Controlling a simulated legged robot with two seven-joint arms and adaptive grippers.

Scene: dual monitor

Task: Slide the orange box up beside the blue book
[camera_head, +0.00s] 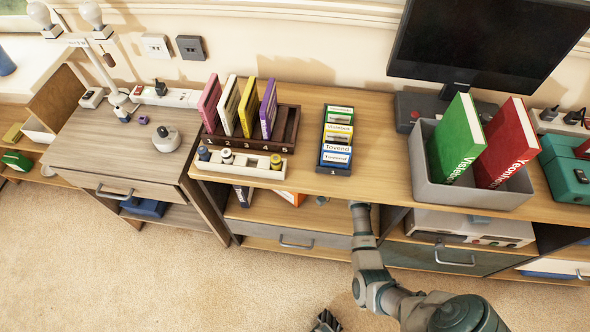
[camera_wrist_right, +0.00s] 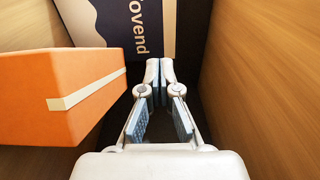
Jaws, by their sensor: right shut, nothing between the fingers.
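The orange box (camera_wrist_right: 45,100), with a pale band, stands in the left of the right wrist view. An orange edge of it also shows under the tabletop in the head view (camera_head: 291,197). The blue book (camera_wrist_right: 102,18), dark blue and white and lettered "Tovend", stands upright beyond it; a sliver shows in the head view (camera_head: 243,195). My right gripper (camera_wrist_right: 160,72) is shut and empty inside the shelf, to the right of the box, with its tips pointing towards the book. The tabletop hides it in the head view. My left gripper (camera_head: 325,322) barely shows at the bottom edge; its opening is unclear.
The tabletop (camera_head: 290,110) lies above and holds a slotted book rack (camera_head: 288,135), a white bottle tray (camera_head: 262,168) and a grey bin (camera_head: 427,188). Carpet is open in front.

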